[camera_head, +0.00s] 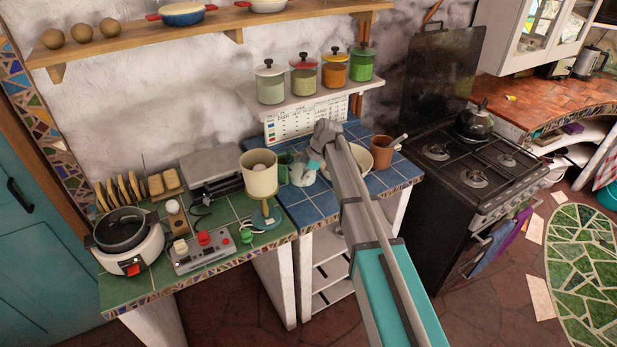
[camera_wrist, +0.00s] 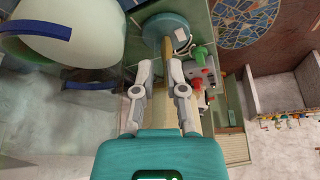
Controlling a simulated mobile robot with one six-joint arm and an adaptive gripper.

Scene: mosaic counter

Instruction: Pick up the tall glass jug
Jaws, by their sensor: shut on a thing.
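My gripper (camera_head: 303,172) is at the left part of the blue-tiled counter, just right of the cream-shaded lamp. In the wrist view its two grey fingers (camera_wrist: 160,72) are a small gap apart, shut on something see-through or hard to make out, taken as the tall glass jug. The jug's outline does not show clearly in either view, and my arm covers part of the counter. The lamp's tan stem and round teal base (camera_wrist: 167,30) show beyond the fingers. A small green vessel (camera_head: 284,160) stands just left of my gripper.
The lamp (camera_head: 260,175) is close on the left. A control box with red knob (camera_head: 205,250) and a cooker (camera_head: 125,238) stand on the green counter. A bowl (camera_head: 362,158) and terracotta pot (camera_head: 382,152) are to the right. Jars line the shelf (camera_head: 312,104) above. A large pale blue-banded shape (camera_wrist: 85,35) is nearby.

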